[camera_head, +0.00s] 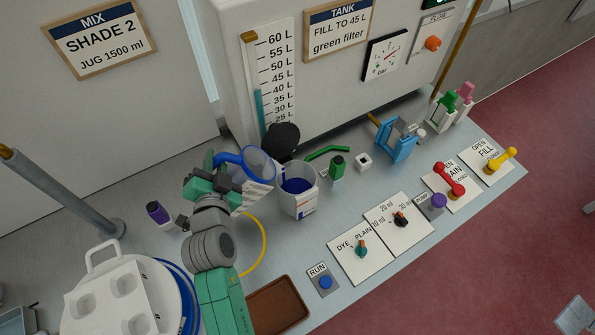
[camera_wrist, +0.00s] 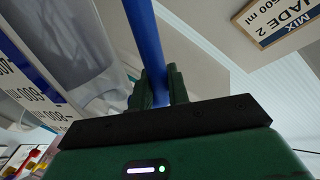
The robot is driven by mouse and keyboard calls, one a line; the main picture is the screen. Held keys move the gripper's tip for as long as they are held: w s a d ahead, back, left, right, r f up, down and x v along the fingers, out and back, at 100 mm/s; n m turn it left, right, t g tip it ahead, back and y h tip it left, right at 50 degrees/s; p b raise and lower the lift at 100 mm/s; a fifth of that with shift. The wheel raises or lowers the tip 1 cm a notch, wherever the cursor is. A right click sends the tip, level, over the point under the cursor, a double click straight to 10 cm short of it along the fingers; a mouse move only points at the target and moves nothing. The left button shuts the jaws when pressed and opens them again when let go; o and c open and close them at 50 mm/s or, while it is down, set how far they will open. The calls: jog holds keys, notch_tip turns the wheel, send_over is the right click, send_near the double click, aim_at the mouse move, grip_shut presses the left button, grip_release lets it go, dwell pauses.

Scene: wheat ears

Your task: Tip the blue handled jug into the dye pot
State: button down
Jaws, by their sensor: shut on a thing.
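My gripper (camera_head: 208,180) is shut on the blue handle (camera_wrist: 146,40) of the jug; the wrist view shows the handle between the two fingers (camera_wrist: 158,88).
A black round thing (camera_head: 281,138) stands behind the jug. A yellow hose (camera_head: 263,240) and brown tray (camera_head: 278,306) lie in front. Control plates (camera_head: 361,257) line the front edge.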

aim_at(228, 154)
jog(key=shift+r+p, duration=0.25)
jog(key=shift+p, duration=0.05)
jog(key=shift+d+r+p, duration=0.15)
jog(key=shift+r+p, duration=0.2)
jog(key=shift+p, duration=0.25)
jog(key=shift+d+f, duration=0.1)
jog(key=shift+f, duration=0.1)
jog(key=shift+r+m, duration=0.2)
jog(key=shift+m, duration=0.1)
jog(key=shift+w, duration=0.1)
jog(key=shift+d+r+p, duration=0.1)
jog(key=shift+p, duration=0.25)
jog(key=shift+d+r+p, duration=0.15)
jog(key=shift+r+p, duration=0.1)
jog(key=shift+p, duration=0.15)
jog(key=shift+w+d+r+m+g+p, duration=0.15)
jog(key=shift+d+r+m+p, duration=0.45)
jog(key=shift+p, duration=0.75)
jog(key=shift+w+d+r+m+g+p, duration=0.15)
jog(key=shift+d+r+m+p, duration=0.4)
jog(key=shift+p, duration=0.75)
dwell(1.0)
